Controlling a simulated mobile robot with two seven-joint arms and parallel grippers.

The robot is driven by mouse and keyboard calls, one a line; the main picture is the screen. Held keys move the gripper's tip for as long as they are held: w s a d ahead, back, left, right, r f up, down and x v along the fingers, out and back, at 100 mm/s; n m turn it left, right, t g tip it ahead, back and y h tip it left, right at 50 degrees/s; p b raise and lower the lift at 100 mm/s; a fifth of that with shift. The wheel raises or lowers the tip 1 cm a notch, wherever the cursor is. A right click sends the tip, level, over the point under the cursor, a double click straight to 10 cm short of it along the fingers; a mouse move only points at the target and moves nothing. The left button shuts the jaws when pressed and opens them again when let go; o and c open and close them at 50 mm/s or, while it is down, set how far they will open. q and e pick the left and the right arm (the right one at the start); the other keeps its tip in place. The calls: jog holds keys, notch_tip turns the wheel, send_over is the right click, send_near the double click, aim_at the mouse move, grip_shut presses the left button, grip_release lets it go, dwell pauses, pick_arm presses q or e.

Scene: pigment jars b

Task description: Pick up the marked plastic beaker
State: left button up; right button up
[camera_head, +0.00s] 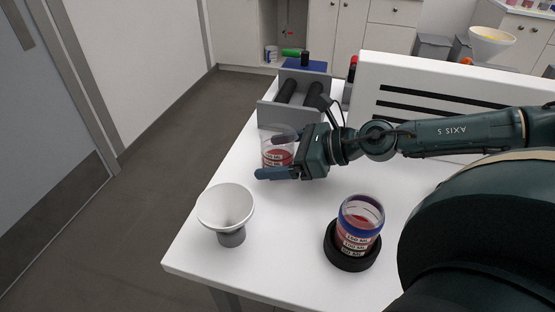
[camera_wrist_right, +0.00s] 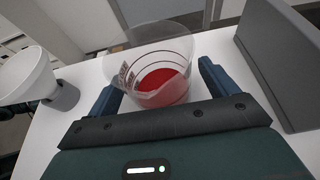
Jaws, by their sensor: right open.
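A clear plastic beaker (camera_head: 270,153) with dark marks and red contents at the bottom stands on the white table, near the left edge. It also shows in the right wrist view (camera_wrist_right: 150,50). My right gripper (camera_head: 275,156) is open, with one blue finger on each side of this beaker. In the right wrist view, there is a visible gap between the beaker and the right-hand finger; contact on the other side is hard to tell. A second marked beaker (camera_head: 358,222) with a blue band and red contents sits in a round black holder (camera_head: 349,262). My left gripper is out of view.
A white funnel-shaped cup (camera_head: 226,206) on a grey foot stands in front of the gripper; it is at left in the wrist view. A grey box (camera_head: 268,115) with black rollers stands behind. A white slotted panel (camera_head: 440,80) is at back right.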

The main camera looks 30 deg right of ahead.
jog(key=shift+c, duration=0.3)
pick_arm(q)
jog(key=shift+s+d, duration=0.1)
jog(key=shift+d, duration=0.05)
pick_arm(e)
jog(key=c, duration=1)
